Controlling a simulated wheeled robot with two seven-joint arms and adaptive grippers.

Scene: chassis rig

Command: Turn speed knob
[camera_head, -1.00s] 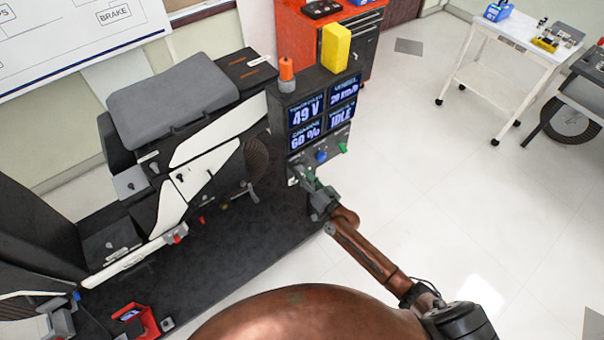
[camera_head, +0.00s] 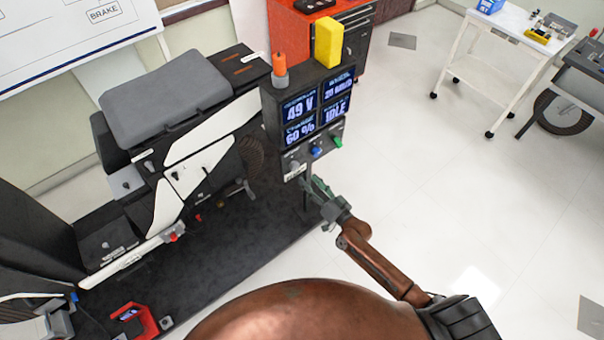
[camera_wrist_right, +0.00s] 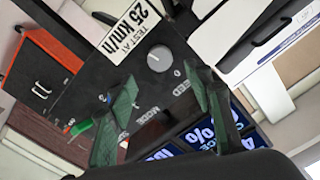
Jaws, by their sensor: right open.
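The grey round speed knob (camera_head: 294,165) is at the left end of the knob row on the dark control panel (camera_head: 268,130). In the right wrist view, the knob (camera_wrist_right: 159,58) shows a white mark, with a partly covered SPEED label beside it. My right gripper (camera_head: 311,184) is just below and in front of the panel. In the right wrist view, its green fingers (camera_wrist_right: 160,80) are spread apart and empty, and the knob lies beyond the gap between them, apparently untouched. My left gripper is not in view.
A blue knob (camera_head: 317,151) and a green knob (camera_head: 337,141) sit right of the speed knob. Screens (camera_head: 300,107) above read 49 V, 60 % and IDLE. An orange-topped post (camera_head: 279,65) and a yellow block (camera_head: 328,42) stand on top.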

